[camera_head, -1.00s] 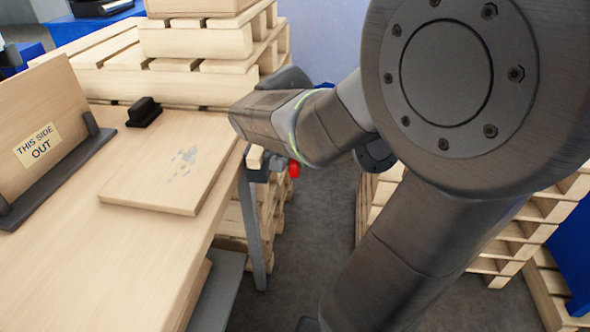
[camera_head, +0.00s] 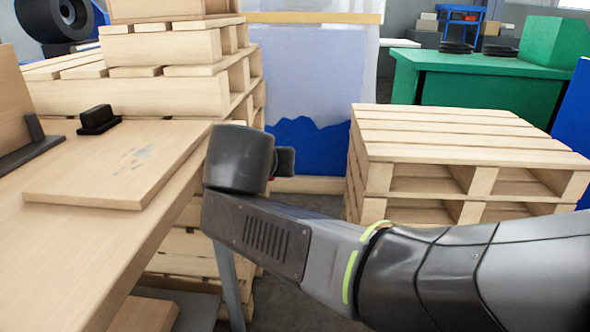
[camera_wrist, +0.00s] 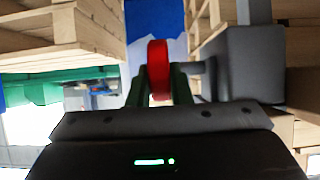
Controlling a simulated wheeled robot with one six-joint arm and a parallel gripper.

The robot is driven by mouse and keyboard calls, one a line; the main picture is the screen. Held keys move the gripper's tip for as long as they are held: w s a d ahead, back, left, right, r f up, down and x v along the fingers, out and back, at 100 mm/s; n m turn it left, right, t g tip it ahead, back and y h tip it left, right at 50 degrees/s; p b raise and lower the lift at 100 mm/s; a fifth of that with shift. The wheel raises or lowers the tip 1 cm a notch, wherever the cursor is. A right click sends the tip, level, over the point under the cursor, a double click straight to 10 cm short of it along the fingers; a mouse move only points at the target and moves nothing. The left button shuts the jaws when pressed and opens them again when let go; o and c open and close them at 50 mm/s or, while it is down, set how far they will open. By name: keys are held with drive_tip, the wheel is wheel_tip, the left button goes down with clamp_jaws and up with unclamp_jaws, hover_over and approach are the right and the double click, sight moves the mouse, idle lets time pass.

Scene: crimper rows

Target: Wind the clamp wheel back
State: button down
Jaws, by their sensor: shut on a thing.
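The red clamp wheel (camera_wrist: 157,56) is seen edge-on in the wrist view. My gripper (camera_wrist: 160,90) has its two green fingers on either side of the wheel and is shut on it. A short grey shaft joins the wheel to the grey clamp body (camera_wrist: 245,65) on the right. In the head view only a sliver of red shows past my arm, beside the bench corner. My fingers and most of the wheel are hidden there behind my wrist.
A wooden bench (camera_head: 70,245) with a flat board (camera_head: 115,175) and a small black block (camera_head: 97,118) is at left. Stacked pallets (camera_head: 165,95) stand behind it. Another pallet stack (camera_head: 450,140) is at right, before a green cabinet (camera_head: 480,85). Grey floor shows between.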

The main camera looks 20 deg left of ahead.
drive_tip(key=t, duration=0.1)
drive_tip(key=f+t, duration=0.1)
drive_tip(key=t, duration=0.1)
drive_tip(key=shift+s+d, duration=0.1)
drive_tip(key=shift+s, duration=0.05)
drive_tip(key=t, duration=0.2)
drive_tip(key=f+t+y, duration=0.1)
drive_tip(key=t, duration=0.1)
drive_tip(key=t+y, duration=0.1)
drive_tip(key=t, duration=0.1)
drive_tip(key=f+t, duration=0.1)
drive_tip(key=t, duration=0.1)
drive_tip(key=shift+w+t+y, duration=0.2)
drive_tip(key=shift+t+y, duration=0.1)
drive_tip(key=shift+y, duration=0.1)
drive_tip(key=shift+w+t+y, duration=0.1)
drive_tip(key=shift+t+y, duration=0.2)
drive_tip(key=shift+t, duration=0.8)
drive_tip(key=shift+t, duration=0.3)
drive_tip(key=c, duration=1.3)
unclamp_jaws()
drive_tip(key=shift+a+f, duration=0.1)
drive_tip(key=shift+a, duration=0.1)
